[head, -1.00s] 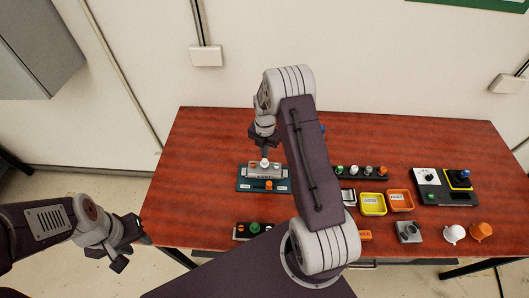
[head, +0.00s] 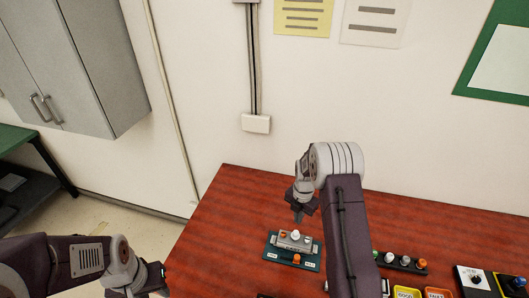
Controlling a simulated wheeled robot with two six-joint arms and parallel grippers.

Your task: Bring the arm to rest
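My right gripper (head: 298,214) hangs fingers-down in the head view, just above and behind a small device. Its fingers look like one narrow dark point with nothing visible between them. The device has a grey top (head: 294,241) with a white knob and an orange button, on a dark teal base (head: 272,256) with another orange button. A gap shows between fingertips and device. My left gripper (head: 158,278) is low at the left, off the table's left edge. It is partly cut off by the bottom edge, so its finger opening is unclear.
The red-brown table (head: 240,200) is clear to the left and behind the device. A dark strip of knobs (head: 402,262), a yellow tray (head: 406,292), an orange tray (head: 439,293) and a dial box (head: 473,279) lie to the right. A grey cabinet (head: 100,60) hangs at upper left.

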